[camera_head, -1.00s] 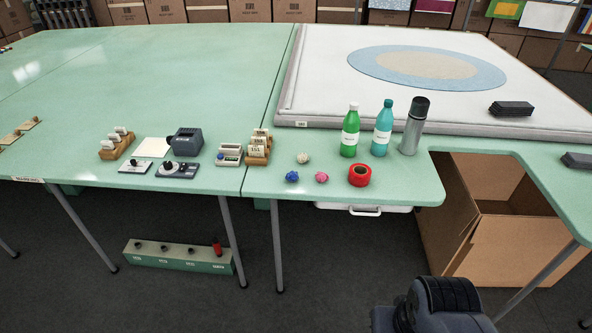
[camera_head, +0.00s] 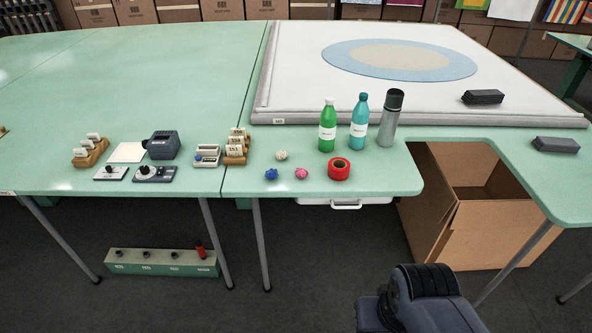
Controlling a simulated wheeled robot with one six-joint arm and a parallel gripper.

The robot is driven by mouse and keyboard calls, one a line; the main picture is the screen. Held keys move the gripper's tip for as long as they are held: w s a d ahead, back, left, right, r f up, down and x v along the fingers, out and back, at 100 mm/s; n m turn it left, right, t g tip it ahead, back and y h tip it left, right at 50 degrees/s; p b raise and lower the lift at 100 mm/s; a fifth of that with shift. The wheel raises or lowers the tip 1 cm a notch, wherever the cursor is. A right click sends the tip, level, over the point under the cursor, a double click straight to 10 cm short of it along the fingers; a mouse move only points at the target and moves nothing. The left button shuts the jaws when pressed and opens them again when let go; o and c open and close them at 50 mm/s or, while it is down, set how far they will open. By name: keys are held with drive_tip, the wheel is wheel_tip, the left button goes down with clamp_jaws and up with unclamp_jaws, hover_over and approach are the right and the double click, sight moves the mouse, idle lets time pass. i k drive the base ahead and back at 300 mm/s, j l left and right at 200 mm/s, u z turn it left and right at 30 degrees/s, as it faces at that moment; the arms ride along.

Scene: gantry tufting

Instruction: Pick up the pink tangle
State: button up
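The pink tangle (camera_head: 301,173) is a small ball lying on the green table (camera_head: 385,184) near its front edge. A blue tangle (camera_head: 271,174) lies just to its left, and a cream tangle (camera_head: 282,155) lies a little behind. A red tape roll (camera_head: 339,169) sits close to its right. All of these stand apart from one another. A dark part of my arm shows at the bottom right, below the table edge. My gripper itself is not seen in this view.
Behind the tangles stand a green bottle (camera_head: 327,127), a teal bottle (camera_head: 359,122) and a grey flask (camera_head: 390,118). Card holders (camera_head: 236,151) and small devices stand to the left. An open cardboard box (camera_head: 470,225) is under the table at right. Dark blocks (camera_head: 556,145) lie right.

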sight(301, 173)
drive_tip(key=i+j, duration=0.25)
drive_tip(key=j, duration=0.15)
drive_tip(key=i+j, duration=0.3)
drive_tip(key=i+j+z, duration=0.1)
drive_tip(key=i+j, duration=0.15)
drive_tip(key=j, duration=0.2)
drive_tip(key=i+j, duration=0.25)
drive_tip(key=j, duration=0.15)
drive_tip(key=i+j, duration=0.3)
drive_tip(key=j+z, duration=0.05)
drive_tip(key=j, duration=0.05)
